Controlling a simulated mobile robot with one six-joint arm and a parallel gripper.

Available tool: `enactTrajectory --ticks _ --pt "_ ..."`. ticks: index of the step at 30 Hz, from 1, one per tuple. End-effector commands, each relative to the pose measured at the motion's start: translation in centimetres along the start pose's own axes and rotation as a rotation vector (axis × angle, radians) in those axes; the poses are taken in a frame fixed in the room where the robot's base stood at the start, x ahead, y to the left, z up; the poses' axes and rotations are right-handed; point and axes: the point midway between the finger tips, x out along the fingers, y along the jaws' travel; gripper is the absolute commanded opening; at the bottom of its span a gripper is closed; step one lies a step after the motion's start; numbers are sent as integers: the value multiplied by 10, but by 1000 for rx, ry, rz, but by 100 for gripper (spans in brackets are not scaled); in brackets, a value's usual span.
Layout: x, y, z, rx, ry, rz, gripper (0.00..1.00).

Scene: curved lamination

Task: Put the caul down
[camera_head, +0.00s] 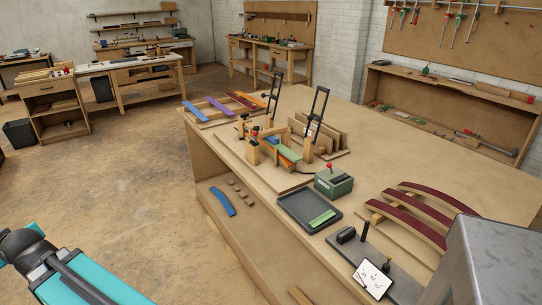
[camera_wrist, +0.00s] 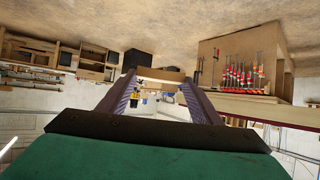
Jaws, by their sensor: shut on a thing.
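In the wrist view my gripper (camera_wrist: 160,82) has its two grey fingers apart, with a tan wooden bar (camera_wrist: 160,74) spanning between their tips. I take this bar to be the caul; only its edge shows. The fingers are closed on it. The wrist view looks out across the room, and no surface shows directly under the bar. In the head view neither the gripper tips nor the held piece can be made out.
The large workbench (camera_head: 375,150) carries a clamping press (camera_head: 272,150), a green box with a red knob (camera_head: 333,182), a dark tray (camera_head: 297,208) and dark-red curved strips (camera_head: 410,215). Coloured strips (camera_head: 215,107) lie at its far left end.

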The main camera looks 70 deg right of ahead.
Motion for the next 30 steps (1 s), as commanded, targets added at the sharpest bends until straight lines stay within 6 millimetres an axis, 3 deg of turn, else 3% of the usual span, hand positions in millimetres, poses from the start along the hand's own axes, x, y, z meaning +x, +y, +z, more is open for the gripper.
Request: enactTrajectory --ticks 8,13,17,21,30 --pt "2 9 0 10 -1 18 37" --pt "6 45 2 44 -2 83 37" --pt "8 91 5 90 -1 169 37" --pt "8 150 10 152 -1 282 37" --pt "-12 276 26 292 -1 541 37"
